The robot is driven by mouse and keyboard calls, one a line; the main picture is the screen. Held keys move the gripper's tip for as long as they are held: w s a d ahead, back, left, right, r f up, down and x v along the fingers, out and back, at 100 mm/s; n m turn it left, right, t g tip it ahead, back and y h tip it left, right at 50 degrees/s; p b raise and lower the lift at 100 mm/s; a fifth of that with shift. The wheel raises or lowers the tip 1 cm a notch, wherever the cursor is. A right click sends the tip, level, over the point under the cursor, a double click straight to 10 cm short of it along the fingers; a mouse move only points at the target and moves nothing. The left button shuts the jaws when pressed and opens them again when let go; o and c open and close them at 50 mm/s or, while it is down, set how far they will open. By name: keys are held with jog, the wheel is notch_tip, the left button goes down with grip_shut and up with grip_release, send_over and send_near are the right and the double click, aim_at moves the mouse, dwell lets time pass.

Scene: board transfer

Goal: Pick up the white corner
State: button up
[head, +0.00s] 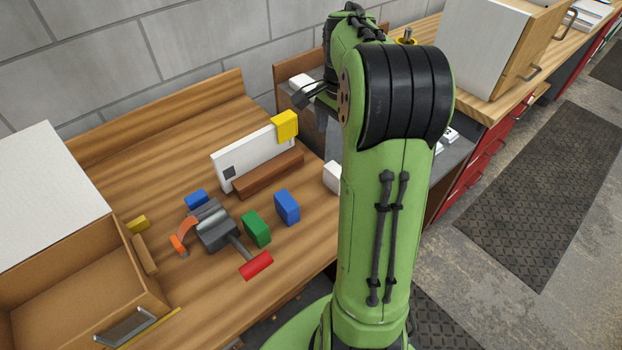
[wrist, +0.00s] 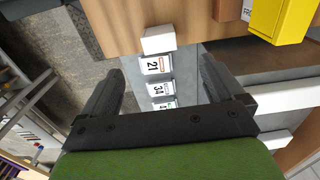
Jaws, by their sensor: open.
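The white corner (wrist: 158,39) is a small white block at the edge of the wooden bench in the wrist view. In the head view the white corner (head: 333,177) shows at the bench's right side, partly hidden behind my green arm. My gripper (wrist: 165,72) is open and empty. In the wrist view the white corner appears beyond the fingertips, roughly in line with the gap between them, and apart from both. I cannot tell the exact height between them.
A white board (head: 250,156) with a yellow corner (head: 285,126) stands in a brown wooden holder (head: 268,174). Blue (head: 287,207) and green (head: 257,229) blocks, a clamp (head: 214,225) and an open box (head: 70,285) are on the bench. Numbered cards (wrist: 157,64) lie on a grey surface.

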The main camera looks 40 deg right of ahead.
aim_at(337, 169)
jog(key=f+b, duration=0.1)
jog(key=f, duration=0.4)
jog(key=f+b, duration=0.2)
jog(key=f, duration=0.3)
jog(key=f+b, duration=0.1)
jog(key=f, duration=0.4)
jog(key=shift+s+d, duration=0.1)
jog(key=shift+d, duration=0.2)
jog(key=shift+r, duration=0.1)
jog(key=c, duration=1)
jog(key=shift+r, duration=0.15)
